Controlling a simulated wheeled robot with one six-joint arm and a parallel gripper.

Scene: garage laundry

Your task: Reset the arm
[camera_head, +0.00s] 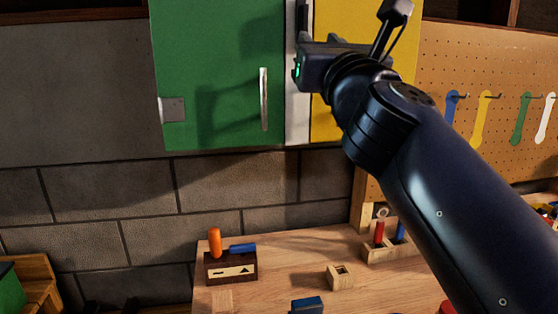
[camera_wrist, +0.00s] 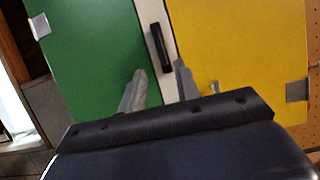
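My arm reaches up from the lower right in the head view, with its wrist in front of the wall cabinet. My gripper (camera_wrist: 162,82) shows in the wrist view with its two grey fingers apart and nothing between them. It faces the seam between a green door (camera_head: 215,55) and a yellow door (camera_wrist: 235,45). A white strip (camera_head: 297,120) runs between the doors and bears a dark upright bar (camera_wrist: 160,47), just beyond the fingers in the wrist view. I cannot tell whether the fingers touch anything. In the head view the fingertips are hidden.
The green door has a silver handle (camera_head: 264,99) and looks closed. A pegboard (camera_head: 455,65) with colored wrenches hangs at right. Below, a wooden workbench (camera_head: 290,272) holds a dark box (camera_head: 230,267), a small wooden block (camera_head: 340,277) and a rack (camera_head: 388,250). The grey wall at left is clear.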

